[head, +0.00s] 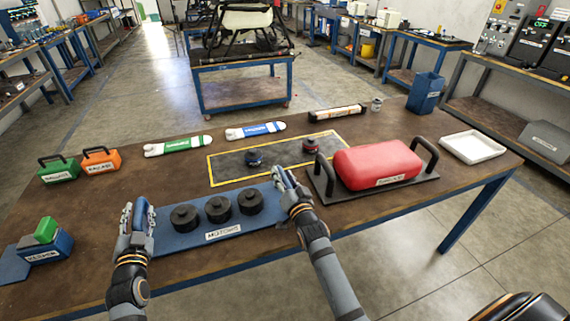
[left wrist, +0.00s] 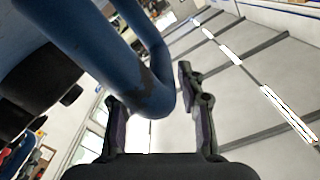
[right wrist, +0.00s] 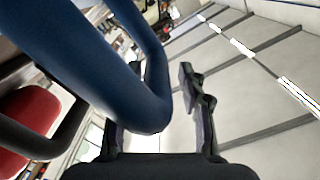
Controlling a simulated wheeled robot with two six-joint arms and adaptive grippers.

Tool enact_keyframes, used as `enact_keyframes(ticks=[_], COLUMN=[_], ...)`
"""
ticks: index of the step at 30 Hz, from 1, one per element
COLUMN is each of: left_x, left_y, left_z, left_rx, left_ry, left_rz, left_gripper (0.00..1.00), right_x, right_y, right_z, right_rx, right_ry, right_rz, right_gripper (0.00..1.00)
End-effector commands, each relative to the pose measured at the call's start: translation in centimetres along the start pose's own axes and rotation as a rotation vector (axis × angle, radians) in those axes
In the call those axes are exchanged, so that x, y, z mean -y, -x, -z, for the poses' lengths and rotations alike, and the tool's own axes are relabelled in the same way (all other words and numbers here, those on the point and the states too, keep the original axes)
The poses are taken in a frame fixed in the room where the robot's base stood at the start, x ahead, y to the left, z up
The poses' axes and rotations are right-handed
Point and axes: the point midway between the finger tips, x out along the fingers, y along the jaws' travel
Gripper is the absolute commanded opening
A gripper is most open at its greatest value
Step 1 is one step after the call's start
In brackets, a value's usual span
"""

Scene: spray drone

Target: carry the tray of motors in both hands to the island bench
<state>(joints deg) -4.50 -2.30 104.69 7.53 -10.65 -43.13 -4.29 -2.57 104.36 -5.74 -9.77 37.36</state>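The blue tray (head: 180,243) with a MOTORS label lies on the brown workbench and holds black motors (head: 219,208) in a row. My left gripper (head: 136,212) is at the tray's left end, and in the left wrist view the blue handle (left wrist: 150,90) lies between its spread fingers. My right gripper (head: 285,182) is at the tray's right end. In the right wrist view the other blue handle (right wrist: 145,105) lies between its spread fingers, with a gap to the right finger. A free-standing blue bench (head: 243,92) with a drone frame on it stands behind.
A black tray with a red case (head: 378,165) is close to the right of my right gripper. A yellow-edged dark mat (head: 225,170) lies behind the motors tray. Green and orange weights (head: 101,160) stand at the left. Open floor (head: 130,95) lies beyond the workbench.

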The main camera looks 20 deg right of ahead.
Motion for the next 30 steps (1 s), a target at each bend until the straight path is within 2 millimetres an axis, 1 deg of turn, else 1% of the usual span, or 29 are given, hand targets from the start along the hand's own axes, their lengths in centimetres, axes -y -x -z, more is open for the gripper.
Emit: enact_keyframes(ticks=[8, 11, 14, 21, 24, 27, 30], left_x=[0.2, 0.2, 0.1, 0.1, 0.1, 0.1, 0.1], left_y=[0.0, 0.4, 2.0, 7.9, 9.8, 11.2, 11.8], left_z=[0.1, 0.1, 0.0, -0.1, 0.0, 0.0, 0.0], left_rx=[-0.003, -0.003, -0.002, 0.001, 0.000, 0.000, -0.001], left_ry=[-0.004, -0.004, -0.003, -0.002, -0.002, -0.003, -0.003], left_rz=[0.002, 0.003, 0.002, 0.000, 0.001, 0.000, 0.001], left_gripper=[0.47, 0.47, 0.47, 0.47, 0.47, 0.47, 0.47], right_x=[-0.1, -0.1, -0.2, -0.2, -0.2, -0.2, -0.2], right_y=[0.1, 0.1, 0.1, 0.1, 0.1, 0.1, 0.1], right_z=[-0.1, -0.1, -0.1, -0.1, -0.1, -0.1, -0.1], right_rx=[0.003, 0.003, 0.003, 0.003, 0.003, 0.003, 0.003], right_ry=[0.006, 0.007, 0.008, 0.009, 0.009, 0.009, 0.009], right_rz=[-0.002, -0.002, -0.002, -0.002, -0.002, -0.002, -0.002], right_gripper=[0.49, 0.49, 0.49, 0.49, 0.49, 0.49, 0.49])
